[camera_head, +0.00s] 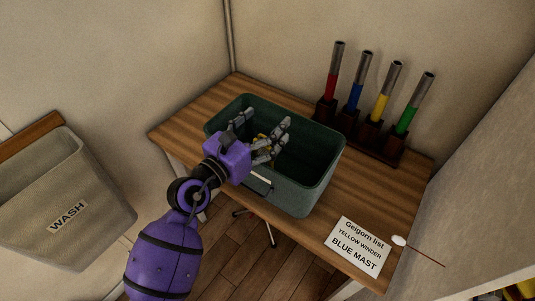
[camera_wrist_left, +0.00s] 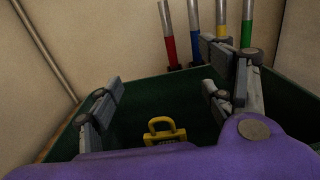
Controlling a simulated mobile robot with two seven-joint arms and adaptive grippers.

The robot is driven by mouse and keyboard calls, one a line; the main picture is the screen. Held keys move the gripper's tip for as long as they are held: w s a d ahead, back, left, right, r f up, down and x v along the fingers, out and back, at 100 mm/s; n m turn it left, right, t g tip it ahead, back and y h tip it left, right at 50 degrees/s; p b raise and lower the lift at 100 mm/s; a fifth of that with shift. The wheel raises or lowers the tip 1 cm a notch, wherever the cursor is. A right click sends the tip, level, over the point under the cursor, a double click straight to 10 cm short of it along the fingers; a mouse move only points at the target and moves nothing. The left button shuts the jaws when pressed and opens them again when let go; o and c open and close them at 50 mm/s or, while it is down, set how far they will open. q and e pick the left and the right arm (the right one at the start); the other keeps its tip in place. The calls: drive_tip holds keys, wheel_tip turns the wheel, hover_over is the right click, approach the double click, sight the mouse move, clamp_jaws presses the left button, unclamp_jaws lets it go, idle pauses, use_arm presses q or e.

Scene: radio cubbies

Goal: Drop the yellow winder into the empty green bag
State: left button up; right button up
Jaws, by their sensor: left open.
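The green bag (camera_head: 322,178) is a dark green, open-topped container standing on the wooden table. My left gripper (camera_head: 264,122) reaches over its left part, with the fingers spread open. The yellow winder (camera_head: 262,139) shows partly between the fingers in the head view, mostly hidden by the gripper. In the left wrist view the yellow winder (camera_wrist_left: 163,132) has a looped handle and appears inside the green bag (camera_wrist_left: 141,112), between and apart from the open fingers (camera_wrist_left: 165,90). Whether it rests on the bottom is unclear. My right gripper is not in view.
A rack (camera_head: 362,134) with red, blue, yellow and green grey-topped rods stands at the back right of the table. A white card (camera_head: 358,247) reads Geigorn list, yellow winder, blue mast. A grey WASH bag (camera_head: 65,190) hangs at left. Walls enclose the table (camera_head: 190,122).

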use_arm(q)
drive_tip(key=v, duration=1.1)
drive_tip(key=shift+w, duration=0.1)
